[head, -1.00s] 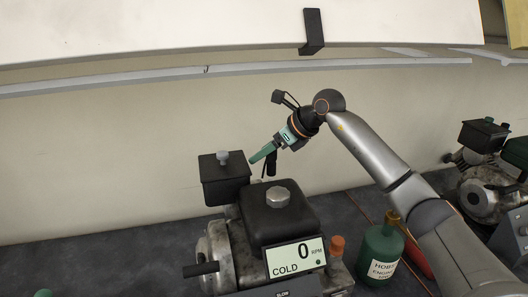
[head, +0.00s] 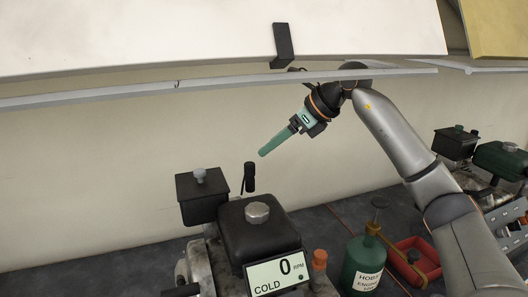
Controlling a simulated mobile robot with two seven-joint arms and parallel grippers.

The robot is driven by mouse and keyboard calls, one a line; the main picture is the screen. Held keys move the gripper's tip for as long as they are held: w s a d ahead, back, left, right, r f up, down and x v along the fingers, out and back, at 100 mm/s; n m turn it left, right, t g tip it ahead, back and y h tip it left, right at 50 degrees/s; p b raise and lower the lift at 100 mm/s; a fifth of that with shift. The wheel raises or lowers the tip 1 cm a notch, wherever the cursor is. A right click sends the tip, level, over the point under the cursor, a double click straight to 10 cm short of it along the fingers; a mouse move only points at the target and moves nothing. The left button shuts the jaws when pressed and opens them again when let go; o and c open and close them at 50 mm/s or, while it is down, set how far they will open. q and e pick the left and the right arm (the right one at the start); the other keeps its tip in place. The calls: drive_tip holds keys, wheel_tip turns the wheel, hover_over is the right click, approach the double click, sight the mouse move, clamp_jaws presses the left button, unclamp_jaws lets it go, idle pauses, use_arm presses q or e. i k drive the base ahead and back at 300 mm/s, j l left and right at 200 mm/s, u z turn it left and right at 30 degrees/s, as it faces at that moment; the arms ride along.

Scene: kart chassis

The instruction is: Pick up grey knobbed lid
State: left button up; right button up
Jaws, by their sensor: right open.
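The near engine carries a black box (head: 203,199) with a small grey knob (head: 199,175) on top. Right of it, a black tank (head: 259,232) has a round grey cap (head: 257,212). I cannot tell for sure which grey piece is the knobbed lid. My right gripper (head: 263,153) has teal fingers pointing down and left. It is open and empty, in the air above and right of the black box, touching neither piece. The fingers overlap from this side. My left gripper is not in view.
A black lever (head: 249,177) stands behind the tank. An RPM display (head: 273,273) and an orange cap (head: 319,260) are in front. A green bottle (head: 363,258) and a red tray (head: 416,259) stand to the right.

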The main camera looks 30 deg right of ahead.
sight(200, 183)
drive_tip(key=k, duration=1)
